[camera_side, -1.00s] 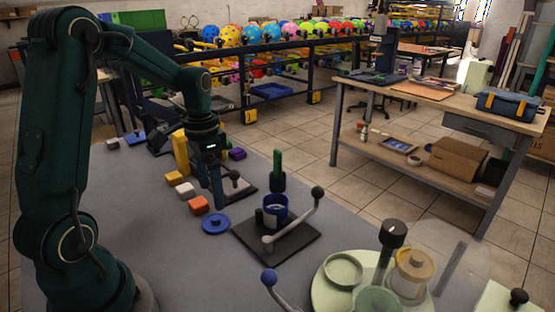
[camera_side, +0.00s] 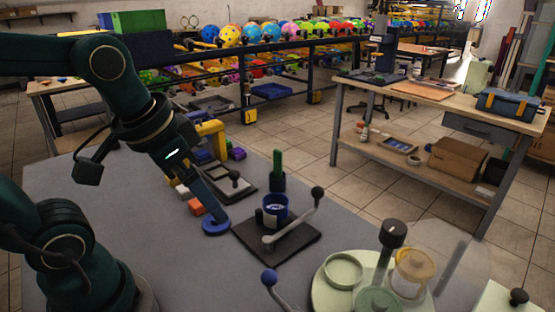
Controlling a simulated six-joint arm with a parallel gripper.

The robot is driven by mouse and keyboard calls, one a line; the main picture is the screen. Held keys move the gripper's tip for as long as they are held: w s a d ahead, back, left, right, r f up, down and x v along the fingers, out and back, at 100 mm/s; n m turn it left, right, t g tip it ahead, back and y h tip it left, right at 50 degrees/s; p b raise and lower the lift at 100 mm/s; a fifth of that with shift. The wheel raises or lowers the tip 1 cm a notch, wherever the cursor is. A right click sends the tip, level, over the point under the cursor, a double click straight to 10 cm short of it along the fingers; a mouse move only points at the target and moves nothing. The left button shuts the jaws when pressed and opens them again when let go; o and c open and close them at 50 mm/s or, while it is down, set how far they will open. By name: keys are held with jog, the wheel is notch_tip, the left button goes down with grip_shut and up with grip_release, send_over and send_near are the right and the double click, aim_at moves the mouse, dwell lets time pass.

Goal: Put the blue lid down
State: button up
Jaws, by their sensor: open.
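The blue lid (camera_side: 216,227) is a flat round disc with a raised knob. It lies on the grey table, left of the black press base. My gripper (camera_side: 217,215) comes down at a slant from the upper left, with its finger ends right at the lid and covering part of it. The jaws are open; whether a finger touches the lid cannot be told. A blue cup (camera_side: 275,206) stands on the black base (camera_side: 293,248), to the right of the lid.
The lever handle (camera_side: 298,218) with a dark knob rises over the base. An orange block (camera_side: 196,207) lies just behind the lid. A dark framed plate (camera_side: 230,184) lies behind the base. A round pale turntable (camera_side: 330,297) stands at the front right. The table in front of the lid is clear.

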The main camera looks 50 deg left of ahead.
jog(key=shift+s+d+f+t, duration=0.2)
jog(key=shift+s+d+t, duration=0.1)
jog(key=shift+s+d, duration=0.25)
jog(key=shift+s+d+f+t, duration=0.15)
jog(key=shift+s+d+t, duration=0.15)
jog(key=shift+s+d, duration=0.25)
jog(key=shift+a, duration=0.15)
